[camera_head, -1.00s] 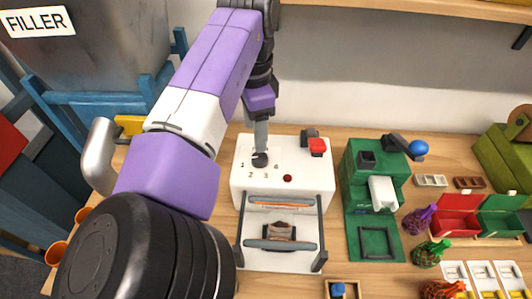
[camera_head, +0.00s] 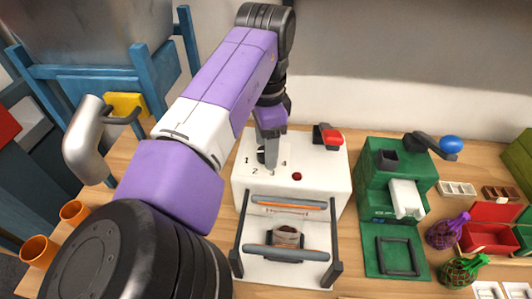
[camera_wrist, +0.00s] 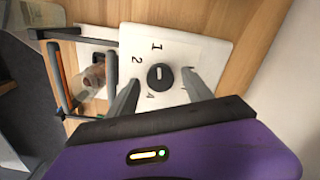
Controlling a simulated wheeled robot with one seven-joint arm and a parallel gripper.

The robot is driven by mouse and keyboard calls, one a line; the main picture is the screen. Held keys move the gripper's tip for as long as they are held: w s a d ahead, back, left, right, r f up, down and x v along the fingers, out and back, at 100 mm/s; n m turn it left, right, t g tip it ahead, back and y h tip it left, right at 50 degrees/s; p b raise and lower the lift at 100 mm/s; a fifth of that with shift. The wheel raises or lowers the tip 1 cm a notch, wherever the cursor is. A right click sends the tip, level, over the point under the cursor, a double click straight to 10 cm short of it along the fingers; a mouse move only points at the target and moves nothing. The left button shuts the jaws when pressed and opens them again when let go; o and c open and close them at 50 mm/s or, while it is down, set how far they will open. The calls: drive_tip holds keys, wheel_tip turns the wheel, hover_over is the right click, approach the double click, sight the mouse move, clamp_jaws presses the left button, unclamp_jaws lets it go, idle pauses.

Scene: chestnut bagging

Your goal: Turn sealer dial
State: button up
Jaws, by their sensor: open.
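The white sealer (camera_head: 318,185) stands on the wooden table, with a black dial (camera_head: 261,156) and printed numbers on its top. In the head view my gripper (camera_head: 271,172) points down at the dial, and a finger partly hides it. In the wrist view the dial (camera_wrist: 160,78) lies between the two spread fingers of my gripper (camera_wrist: 161,77). A gap shows on each side of the dial. The dial bears a short white mark, on the side toward the "1". A bag (camera_head: 287,237) with brown contents sits at the sealer's front, by the grey bars.
A red button (camera_head: 297,176) and a red-ended lever (camera_head: 330,136) are on the sealer's top. A green machine (camera_head: 377,186) with a blue-knobbed lever stands to the right. Net bags (camera_head: 447,232) lie farther right. Orange cups (camera_head: 74,212) stand at the left.

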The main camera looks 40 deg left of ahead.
drive_tip(key=shift+f, duration=0.2)
drive_tip(key=shift+c, duration=0.2)
clamp_jaws()
